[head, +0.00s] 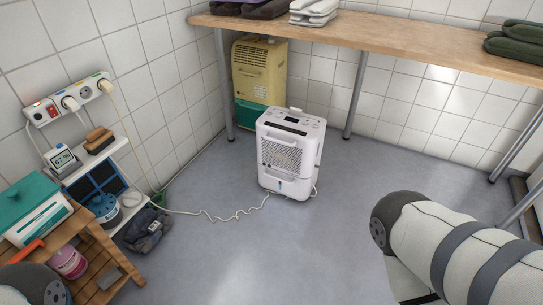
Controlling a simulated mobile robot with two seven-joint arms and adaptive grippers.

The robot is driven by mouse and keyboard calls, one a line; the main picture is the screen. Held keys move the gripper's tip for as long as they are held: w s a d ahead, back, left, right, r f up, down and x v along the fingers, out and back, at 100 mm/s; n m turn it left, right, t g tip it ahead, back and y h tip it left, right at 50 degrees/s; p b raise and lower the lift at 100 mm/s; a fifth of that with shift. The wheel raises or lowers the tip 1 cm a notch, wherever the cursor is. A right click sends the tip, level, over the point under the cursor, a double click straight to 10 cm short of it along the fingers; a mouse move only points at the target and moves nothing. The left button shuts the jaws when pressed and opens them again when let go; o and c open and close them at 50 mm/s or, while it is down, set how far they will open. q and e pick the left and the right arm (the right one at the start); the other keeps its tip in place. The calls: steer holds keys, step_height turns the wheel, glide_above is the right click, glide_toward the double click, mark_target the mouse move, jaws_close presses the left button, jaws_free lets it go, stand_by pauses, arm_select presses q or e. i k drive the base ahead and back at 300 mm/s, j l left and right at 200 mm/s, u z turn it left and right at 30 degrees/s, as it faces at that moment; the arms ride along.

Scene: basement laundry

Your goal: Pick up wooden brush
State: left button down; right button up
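What looks like the wooden brush (96,135) lies on top of the small white shelf (119,152) at the left, by the tiled wall. It has a tan-brown wooden top with a dark part below, and sits just right of a digital display unit (62,160). Nothing holds it. Neither gripper shows in the head view. A piece of my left arm is at the bottom left corner, and my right arm fills the lower right, far from the brush.
A wooden stand (92,262) with a teal-lidded box (35,208) stands in front of the shelf. A white dehumidifier (290,153) stands mid-floor, its cord running left. A wooden bench (420,45) spans the back. Open grey floor (255,255) lies in front.

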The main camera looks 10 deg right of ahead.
mark_target(100, 138)
steer(key=i+u, duration=0.25)
steer(key=i, duration=0.2)
steer(key=i+l+u, duration=0.55)
steer(key=i, duration=0.3)
